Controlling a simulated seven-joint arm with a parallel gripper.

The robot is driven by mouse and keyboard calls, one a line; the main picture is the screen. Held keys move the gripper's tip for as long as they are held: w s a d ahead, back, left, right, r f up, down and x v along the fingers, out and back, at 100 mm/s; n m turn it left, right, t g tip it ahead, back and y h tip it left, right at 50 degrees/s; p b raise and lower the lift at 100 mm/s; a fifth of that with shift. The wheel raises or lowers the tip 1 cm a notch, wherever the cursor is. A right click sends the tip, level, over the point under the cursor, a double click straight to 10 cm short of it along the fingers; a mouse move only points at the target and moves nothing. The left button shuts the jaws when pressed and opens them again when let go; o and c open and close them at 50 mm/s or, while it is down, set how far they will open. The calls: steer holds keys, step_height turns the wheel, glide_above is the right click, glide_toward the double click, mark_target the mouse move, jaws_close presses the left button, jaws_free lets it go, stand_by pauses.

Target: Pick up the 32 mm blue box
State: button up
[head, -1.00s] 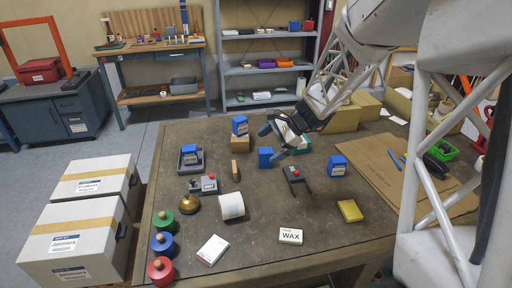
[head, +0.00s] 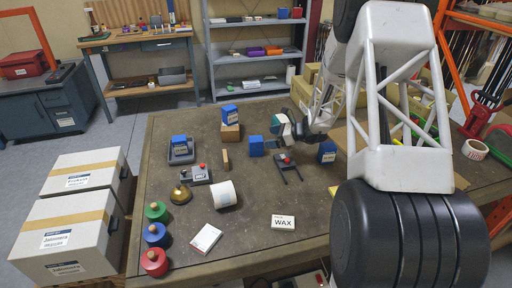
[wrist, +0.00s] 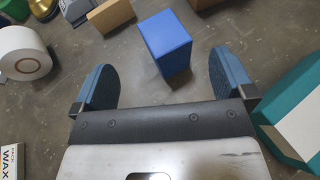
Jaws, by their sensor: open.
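A plain blue box (head: 256,146) stands alone near the middle of the table, and it also shows in the wrist view (wrist: 166,43) ahead of my jaws. My gripper (head: 275,133) is just right of it in the head view, fingers apart and empty. In the wrist view my gripper (wrist: 160,62) has one blue finger on each side of the box's line, and the fingers do not touch it. Other blue boxes are a labelled one at right (head: 327,152), one on a wooden block (head: 229,111) and one in a grey tray (head: 180,143). Sizes are not readable.
A teal and white box (wrist: 292,115) lies close to my right finger in the wrist view. A dark stand with a red knob (head: 286,164) is in front of my gripper. A small wooden block (head: 225,159) and white roll (head: 223,194) lie to the left. The WAX box (head: 284,222) is nearer.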

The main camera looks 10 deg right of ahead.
mark_target(259, 139)
steer(key=shift+w+d+f, duration=0.1)
stand_by(0.3)
steer(key=shift+x, duration=1.3)
steer(key=shift+x, duration=2.6)
steer(key=shift+w, duration=0.1)
